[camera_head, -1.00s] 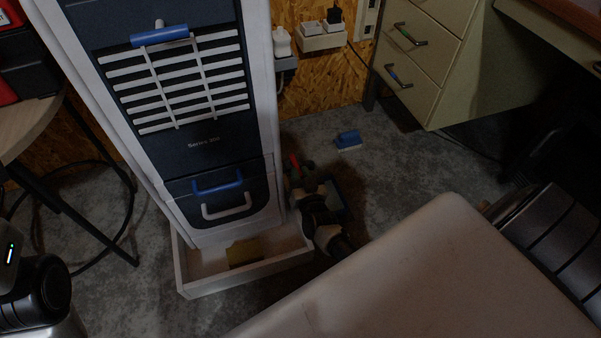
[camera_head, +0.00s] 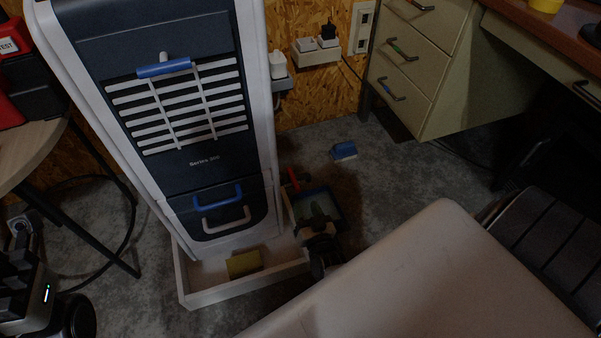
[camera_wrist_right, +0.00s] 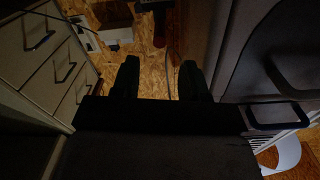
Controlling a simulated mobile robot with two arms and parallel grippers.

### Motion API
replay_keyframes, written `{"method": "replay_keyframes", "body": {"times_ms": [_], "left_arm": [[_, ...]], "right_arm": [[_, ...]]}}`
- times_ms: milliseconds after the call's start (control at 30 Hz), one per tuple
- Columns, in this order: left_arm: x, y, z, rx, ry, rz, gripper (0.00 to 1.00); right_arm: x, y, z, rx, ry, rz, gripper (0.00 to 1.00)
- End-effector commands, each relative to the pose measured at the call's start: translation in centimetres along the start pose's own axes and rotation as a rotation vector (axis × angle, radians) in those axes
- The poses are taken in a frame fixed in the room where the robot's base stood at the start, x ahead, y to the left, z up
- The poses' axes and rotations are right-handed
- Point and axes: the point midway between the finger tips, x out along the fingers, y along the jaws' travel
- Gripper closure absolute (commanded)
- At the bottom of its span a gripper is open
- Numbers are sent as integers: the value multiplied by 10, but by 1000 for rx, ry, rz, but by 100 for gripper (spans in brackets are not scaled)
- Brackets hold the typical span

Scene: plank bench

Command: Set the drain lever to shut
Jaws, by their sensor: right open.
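The drain lever (camera_head: 293,179) is a small red handle low on the right side of the tall cooler (camera_head: 205,172). Part of it is dark, so its exact setting is hard to read. In the right wrist view a red piece, likely the lever (camera_wrist_right: 160,28), shows ahead between the fingers. My right gripper (camera_head: 316,210) is open and empty beside the cooler's lower right edge, just below and right of the lever, apart from it. Its two fingers show spread in the wrist view (camera_wrist_right: 158,80). My left arm is at the lower left; its fingers are not clear.
A white tray (camera_head: 215,293) holding a yellow block (camera_head: 244,263) sits under the cooler. A blue brush-like item (camera_head: 344,150) lies on open floor. A drawer cabinet (camera_head: 440,110) stands right, a pale surface (camera_head: 430,280) in front.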

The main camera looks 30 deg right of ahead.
Motion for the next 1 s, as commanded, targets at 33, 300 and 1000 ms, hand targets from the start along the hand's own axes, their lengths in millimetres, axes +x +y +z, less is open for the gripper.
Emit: {"method": "replay_keyframes", "body": {"times_ms": [33, 300, 1000], "left_arm": [[1, 0, 0, -1, -10, -4, 57], [-4, 0, -2, -4, -27, -12, 57], [-4, 0, -3, -6, -38, -16, 57]], "right_arm": [[-8, -1, -2, 0, -2, 0, 56], [-26, 0, 0, 1, 1, 0, 56], [-16, -27, -51, 6, 124, -71, 56]]}}
